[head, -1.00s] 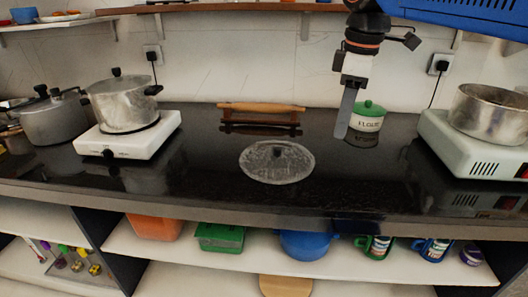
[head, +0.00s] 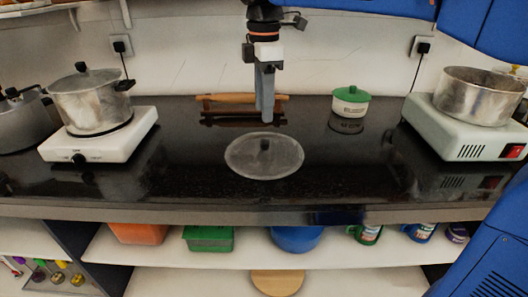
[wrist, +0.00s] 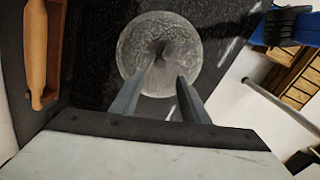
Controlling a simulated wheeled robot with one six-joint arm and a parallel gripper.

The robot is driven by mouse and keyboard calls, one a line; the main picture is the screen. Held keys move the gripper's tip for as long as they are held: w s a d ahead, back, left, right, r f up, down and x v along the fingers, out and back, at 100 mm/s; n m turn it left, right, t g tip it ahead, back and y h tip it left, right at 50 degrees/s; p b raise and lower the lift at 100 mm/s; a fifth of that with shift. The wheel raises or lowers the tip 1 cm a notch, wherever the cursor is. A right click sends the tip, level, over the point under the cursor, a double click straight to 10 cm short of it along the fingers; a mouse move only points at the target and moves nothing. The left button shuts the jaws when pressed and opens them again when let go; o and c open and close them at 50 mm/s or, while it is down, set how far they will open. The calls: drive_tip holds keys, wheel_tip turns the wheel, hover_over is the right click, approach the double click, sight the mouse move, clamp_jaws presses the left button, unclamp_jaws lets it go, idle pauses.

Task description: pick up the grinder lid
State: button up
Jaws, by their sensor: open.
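The grinder lid appears to be the round, translucent grey disc (head: 243,158) with a dark knob, lying flat on the black counter. In the wrist view the lid (wrist: 135,45) shows just ahead of the fingertips, with its knob close to the middle. My gripper (head: 267,121) points down above the lid's far side, apart from it. In the wrist view my gripper (wrist: 163,76) is open and empty, its two fingers overlapping the lid's near part in the picture.
A wooden rolling pin on a stand (head: 220,104) lies behind the lid. A white pot with a green lid (head: 350,102) stands at the back right. White hotplates with a lidded pot (head: 92,104) and an open pan (head: 478,97) flank the clear counter (head: 190,175).

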sight(264, 141)
wheel_tip(264, 141, down, 10)
idle(0.6)
drive_tip(key=shift+c, duration=0.4)
clamp_jaws()
